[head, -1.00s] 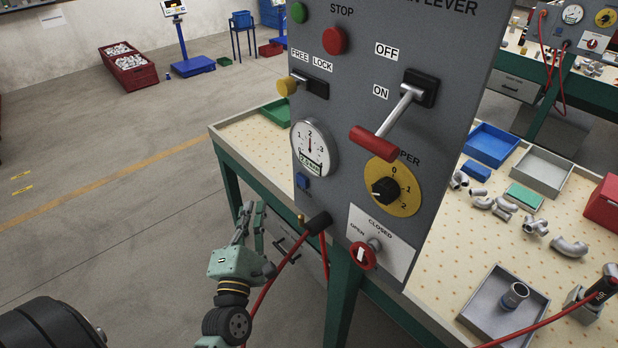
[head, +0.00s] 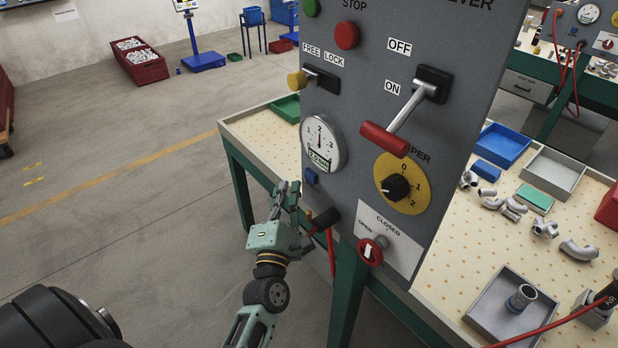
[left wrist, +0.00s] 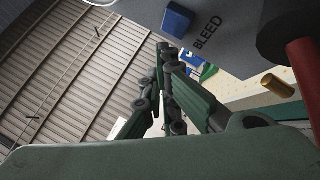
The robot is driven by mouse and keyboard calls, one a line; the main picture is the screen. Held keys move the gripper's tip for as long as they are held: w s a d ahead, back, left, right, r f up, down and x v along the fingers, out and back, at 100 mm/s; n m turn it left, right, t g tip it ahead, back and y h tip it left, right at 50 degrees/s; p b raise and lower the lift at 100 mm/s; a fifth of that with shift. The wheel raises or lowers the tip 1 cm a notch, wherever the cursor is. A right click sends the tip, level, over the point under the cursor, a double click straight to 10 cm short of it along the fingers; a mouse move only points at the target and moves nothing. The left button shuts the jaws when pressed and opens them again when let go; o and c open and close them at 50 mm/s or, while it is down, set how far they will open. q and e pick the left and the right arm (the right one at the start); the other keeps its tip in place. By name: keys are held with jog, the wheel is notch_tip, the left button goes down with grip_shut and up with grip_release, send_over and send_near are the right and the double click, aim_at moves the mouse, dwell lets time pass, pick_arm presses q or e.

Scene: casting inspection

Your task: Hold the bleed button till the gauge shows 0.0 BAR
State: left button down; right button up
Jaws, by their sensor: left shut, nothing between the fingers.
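The grey control panel carries a small blue bleed button (head: 311,177), below the round gauge (head: 323,143). The gauge needle points up, near the 2; its small digital readout is too blurred to read surely. My left gripper (head: 288,188) is shut and empty, with its fingertips just left of and slightly below the button, apart from it. In the left wrist view the blue button (left wrist: 176,21) sits beside the word BLEED, above the shut fingertips of my left gripper (left wrist: 164,52), with a gap between. My right gripper is out of view.
A black hose fitting (head: 325,219) with a red hose and a brass stub (left wrist: 277,85) sit just below the button. The red-handled lever (head: 384,138) juts out at the right. A green table leg (head: 347,295) stands below. The floor at left is open.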

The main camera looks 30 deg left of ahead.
aim_at(310, 177)
pick_arm(q)
jog(key=shift+w+d, duration=0.25)
jog(key=shift+w, duration=0.35)
dwell(1.1)
jog(key=shift+w+d, duration=0.15)
jog(key=shift+w, duration=0.25)
jog(key=shift+w+d, duration=0.15)
jog(key=shift+w, duration=0.15)
dwell(5.6)
